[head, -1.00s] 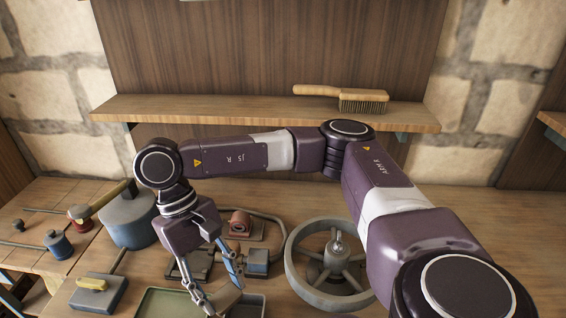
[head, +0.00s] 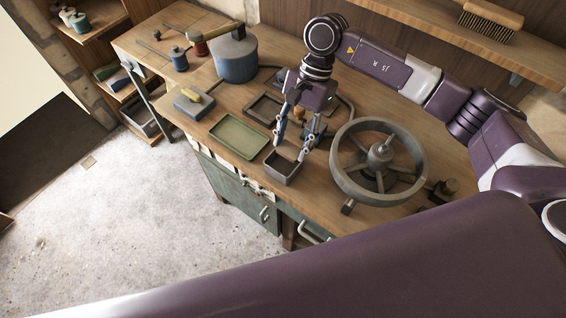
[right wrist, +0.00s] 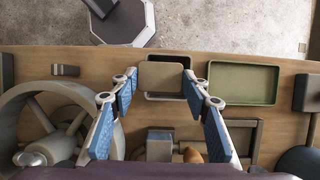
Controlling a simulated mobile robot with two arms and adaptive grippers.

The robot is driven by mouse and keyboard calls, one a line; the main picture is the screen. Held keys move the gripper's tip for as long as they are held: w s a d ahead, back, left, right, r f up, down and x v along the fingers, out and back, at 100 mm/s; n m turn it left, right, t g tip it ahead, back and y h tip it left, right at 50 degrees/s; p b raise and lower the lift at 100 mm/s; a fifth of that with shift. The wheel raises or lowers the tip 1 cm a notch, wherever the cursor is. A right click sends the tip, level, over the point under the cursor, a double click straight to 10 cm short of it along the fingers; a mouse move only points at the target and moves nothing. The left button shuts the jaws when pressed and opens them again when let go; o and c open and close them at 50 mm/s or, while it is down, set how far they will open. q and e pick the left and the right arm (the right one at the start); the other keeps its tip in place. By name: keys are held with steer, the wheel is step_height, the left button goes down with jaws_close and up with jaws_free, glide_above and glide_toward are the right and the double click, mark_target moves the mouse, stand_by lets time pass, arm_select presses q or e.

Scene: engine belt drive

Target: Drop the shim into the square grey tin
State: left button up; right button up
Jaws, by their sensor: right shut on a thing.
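The square grey tin (head: 284,178) is a small open box near the front edge of the bench, right of the green tray. My right gripper (head: 290,147) points down just above it. In the right wrist view, the gripper (right wrist: 160,82) is shut on the shim (right wrist: 161,77), a flat tan square plate between the fingertips. The shim covers most of the tin's opening in that view; part of the tin's dark rim (right wrist: 166,97) shows around it. The shim is hard to make out in the head view. My left gripper is not in view.
A green tray (head: 242,117) lies left of the tin, and a large spoked wheel (head: 345,180) stands close on its right. A blue-grey pot (head: 236,64) and a yellow-handled block (head: 193,103) are further left. The bench's front edge is close to the tin.

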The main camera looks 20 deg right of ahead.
mark_target(295, 146)
step_height(295, 146, down, 3)
steer(key=shift+s+d+f+b, duration=0.1)
steer(key=shift+s+b, duration=0.05)
steer(key=shift+b, duration=0.15)
steer(key=shift+f, duration=0.6)
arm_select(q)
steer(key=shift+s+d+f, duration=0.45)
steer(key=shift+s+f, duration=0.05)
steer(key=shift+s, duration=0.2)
arm_select(e)
steer(key=o, duration=1.4)
steer(key=shift+o, duration=0.2)
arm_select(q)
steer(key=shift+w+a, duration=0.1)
